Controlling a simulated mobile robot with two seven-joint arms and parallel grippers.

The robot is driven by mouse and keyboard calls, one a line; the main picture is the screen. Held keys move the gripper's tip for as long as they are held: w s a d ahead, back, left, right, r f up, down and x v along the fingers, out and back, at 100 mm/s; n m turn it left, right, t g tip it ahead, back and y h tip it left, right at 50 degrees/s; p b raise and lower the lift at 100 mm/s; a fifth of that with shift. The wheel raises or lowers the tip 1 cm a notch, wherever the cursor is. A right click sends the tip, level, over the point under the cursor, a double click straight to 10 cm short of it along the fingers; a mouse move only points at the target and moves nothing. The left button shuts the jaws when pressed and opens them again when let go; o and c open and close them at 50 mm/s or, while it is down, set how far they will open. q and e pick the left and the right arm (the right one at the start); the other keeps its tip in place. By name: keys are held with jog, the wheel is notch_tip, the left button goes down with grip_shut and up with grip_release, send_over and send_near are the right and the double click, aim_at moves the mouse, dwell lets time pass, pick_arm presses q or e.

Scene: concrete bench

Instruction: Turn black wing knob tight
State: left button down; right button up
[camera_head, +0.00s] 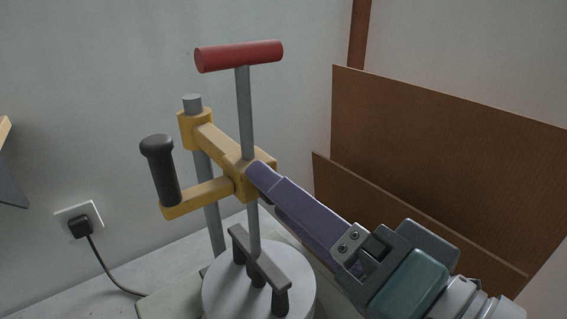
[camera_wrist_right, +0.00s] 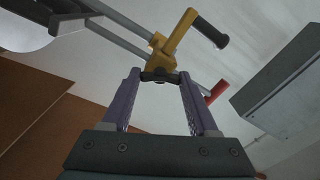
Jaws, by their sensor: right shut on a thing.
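The black wing knob (camera_wrist_right: 158,76) shows in the right wrist view as a small dark piece between my fingertips, against the yellow bracket (camera_wrist_right: 160,52). My right gripper (camera_wrist_right: 160,78) is shut on it, with one purple finger on each side. In the head view my right gripper (camera_head: 262,172) reaches in from the lower right to the yellow bracket (camera_head: 238,183); the knob is hidden there behind the fingers. My left gripper is not in view.
A red T-handle (camera_head: 240,56) tops a grey rod through the bracket. A black side grip (camera_head: 160,168) stands at left. Below are a grey crossbar (camera_head: 262,262) and a pale round drum (camera_head: 225,290). Brown boards (camera_head: 440,150) lean behind; a plugged socket (camera_head: 80,220) is left.

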jog(key=m, duration=0.5)
jog(key=shift+m, duration=0.3)
dwell(0.4)
jog(key=o, duration=1.4)
jog(key=shift+s, duration=0.1)
jog(key=b+v, duration=0.3)
jog(key=v, duration=0.6)
jog(key=shift+s+d, duration=0.25)
